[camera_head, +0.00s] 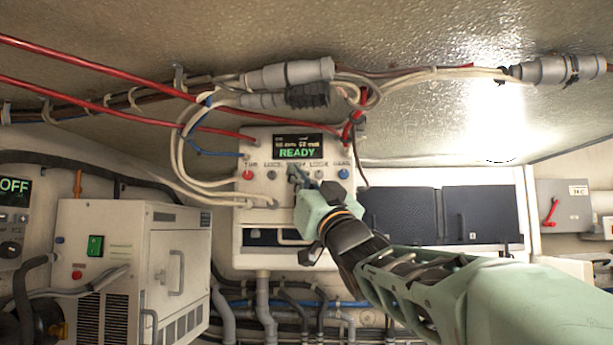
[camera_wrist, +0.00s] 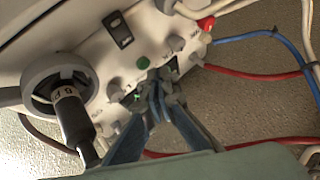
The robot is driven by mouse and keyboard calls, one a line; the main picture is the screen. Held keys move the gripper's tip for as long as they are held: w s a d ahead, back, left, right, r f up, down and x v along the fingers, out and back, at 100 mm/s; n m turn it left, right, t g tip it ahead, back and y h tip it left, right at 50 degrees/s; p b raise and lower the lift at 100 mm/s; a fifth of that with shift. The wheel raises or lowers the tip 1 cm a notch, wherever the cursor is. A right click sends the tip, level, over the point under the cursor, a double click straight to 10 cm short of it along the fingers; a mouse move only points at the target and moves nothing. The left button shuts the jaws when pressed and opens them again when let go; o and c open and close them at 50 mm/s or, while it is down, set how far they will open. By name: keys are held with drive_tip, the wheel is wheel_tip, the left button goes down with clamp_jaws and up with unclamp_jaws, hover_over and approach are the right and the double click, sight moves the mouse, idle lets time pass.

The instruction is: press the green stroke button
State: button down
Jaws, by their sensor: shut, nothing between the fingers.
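A white control panel (camera_head: 250,215) hangs on the wall, with a lit display (camera_head: 298,146) reading READY. A row of small buttons sits below the display. The green button (camera_wrist: 143,63) shows in the wrist view; in the head view my gripper hides it. My gripper (camera_head: 298,174) is at the middle of the button row, its fingers pointing at the panel. In the wrist view the fingertips (camera_wrist: 160,82) are together and empty, close beside the green button and overlapping the display area. I cannot tell whether they touch the panel.
Beside it are a red button (camera_head: 247,175), a dark button (camera_head: 272,175) and a blue button (camera_head: 343,173). Red cables (camera_head: 110,94) and white cables run across the panel's left. A white cabinet (camera_head: 135,240) stands left.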

drive_tip(key=shift+w, duration=0.2)
drive_tip(key=shift+w+f, duration=0.15)
drive_tip(key=shift+w, duration=0.4)
idle(0.8)
drive_tip(key=shift+f, duration=0.15)
idle(0.4)
drive_tip(key=shift+s+f+b, duration=0.1)
drive_tip(key=shift+s+b, duration=0.5)
drive_tip(key=shift+s, duration=0.15)
